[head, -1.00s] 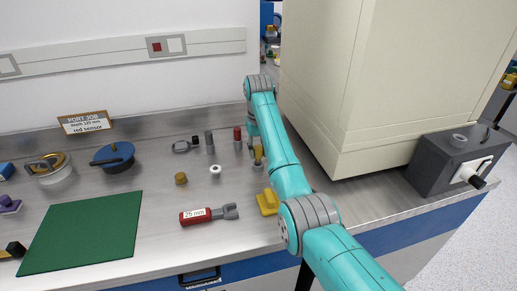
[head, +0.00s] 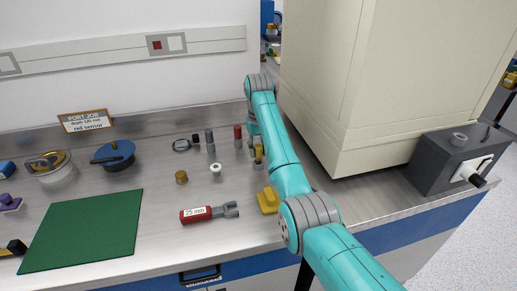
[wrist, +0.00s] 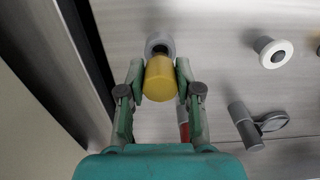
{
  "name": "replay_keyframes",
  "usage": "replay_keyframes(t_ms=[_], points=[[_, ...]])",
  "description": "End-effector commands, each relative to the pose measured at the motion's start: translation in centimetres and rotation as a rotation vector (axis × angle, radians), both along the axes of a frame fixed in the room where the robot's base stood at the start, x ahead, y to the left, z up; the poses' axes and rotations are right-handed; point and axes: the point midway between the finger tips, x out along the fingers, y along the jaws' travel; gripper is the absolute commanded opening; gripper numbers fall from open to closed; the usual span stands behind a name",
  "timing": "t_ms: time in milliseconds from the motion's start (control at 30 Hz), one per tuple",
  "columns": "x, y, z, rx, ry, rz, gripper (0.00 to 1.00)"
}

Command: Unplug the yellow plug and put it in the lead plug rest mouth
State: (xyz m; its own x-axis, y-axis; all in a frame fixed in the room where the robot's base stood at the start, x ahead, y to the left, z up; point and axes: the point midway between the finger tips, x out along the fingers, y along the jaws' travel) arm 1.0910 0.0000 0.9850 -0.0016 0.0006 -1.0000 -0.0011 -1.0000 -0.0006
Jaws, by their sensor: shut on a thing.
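The yellow plug (wrist: 160,80) is between my two fingertips in the wrist view, and my gripper (wrist: 161,77) is shut on it. A grey round piece with a dark opening (wrist: 159,44) lies just beyond the plug, which overlaps its near edge. I cannot tell whether the plug touches it or is clear of it. In the head view the yellow plug (head: 258,150) shows small beside my arm, above a grey piece (head: 258,164), and my fingers are mostly hidden. I cannot tell for sure which thing is the lead plug rest.
A large cream cabinet (head: 400,75) stands close to the right of my arm. A grey box (head: 450,163) with a ring on top stands farther right.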

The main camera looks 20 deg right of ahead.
Motion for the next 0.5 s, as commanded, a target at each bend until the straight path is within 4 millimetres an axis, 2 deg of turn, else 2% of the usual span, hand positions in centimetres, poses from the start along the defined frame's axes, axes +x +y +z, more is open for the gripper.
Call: replay_keyframes(t_ms=[500], points=[[0.0, 0.0, -1.3, 0.000, 0.000, 0.000, 0.00]])
